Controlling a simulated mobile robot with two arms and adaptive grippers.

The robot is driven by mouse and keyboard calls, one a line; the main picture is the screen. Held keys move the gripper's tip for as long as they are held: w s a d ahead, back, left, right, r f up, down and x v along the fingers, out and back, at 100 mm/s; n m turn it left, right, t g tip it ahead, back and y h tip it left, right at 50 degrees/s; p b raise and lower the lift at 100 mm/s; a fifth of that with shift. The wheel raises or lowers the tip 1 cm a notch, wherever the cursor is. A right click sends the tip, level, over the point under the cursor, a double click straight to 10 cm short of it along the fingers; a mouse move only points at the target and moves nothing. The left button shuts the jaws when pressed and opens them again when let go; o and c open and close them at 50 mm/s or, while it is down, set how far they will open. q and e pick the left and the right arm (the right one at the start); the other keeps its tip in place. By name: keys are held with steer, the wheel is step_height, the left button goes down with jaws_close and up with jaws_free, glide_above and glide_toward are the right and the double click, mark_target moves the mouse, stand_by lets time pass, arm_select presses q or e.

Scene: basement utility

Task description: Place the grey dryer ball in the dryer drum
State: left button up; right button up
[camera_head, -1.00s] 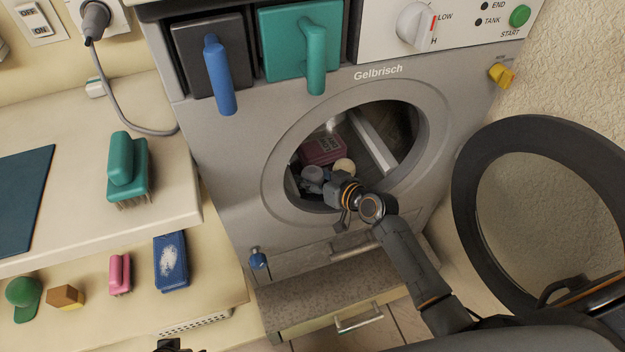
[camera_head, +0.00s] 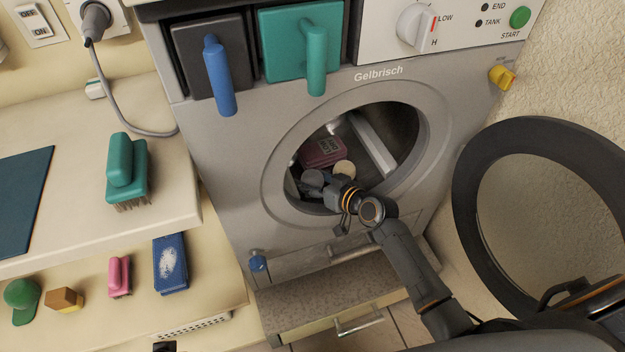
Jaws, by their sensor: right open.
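The dryer drum (camera_head: 404,128) is open at the front of the grey dryer. A grey round thing, which looks like the grey dryer ball (camera_head: 312,176), is inside the drum's lower left. My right gripper (camera_head: 316,189) reaches through the round opening and is open right beside the ball. The wrist hides part of that area, and I cannot tell whether the fingers touch the ball. A small dark part at the bottom edge seems to be my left gripper (camera_head: 165,347), mostly out of the picture.
A pink box (camera_head: 323,150) and a cream round thing (camera_head: 344,169) are also in the drum. The dryer door (camera_head: 467,213) stands open at the right. A drawer (camera_head: 330,290) is out below. Brushes (camera_head: 126,168), a sponge (camera_head: 64,299) and other items lie on the left shelves.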

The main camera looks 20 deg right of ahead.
steer(key=shift+r, duration=0.15)
steer(key=p+v, duration=0.2)
steer(key=v, duration=0.9)
steer(key=shift+s+d+r, duration=0.2)
steer(key=shift+s+r, duration=0.05)
steer(key=shift+s, duration=0.15)
arm_select(q)
step_height(320, 180, down, 8)
steer(key=shift+s, duration=0.2)
steer(key=shift+d+r, duration=0.1)
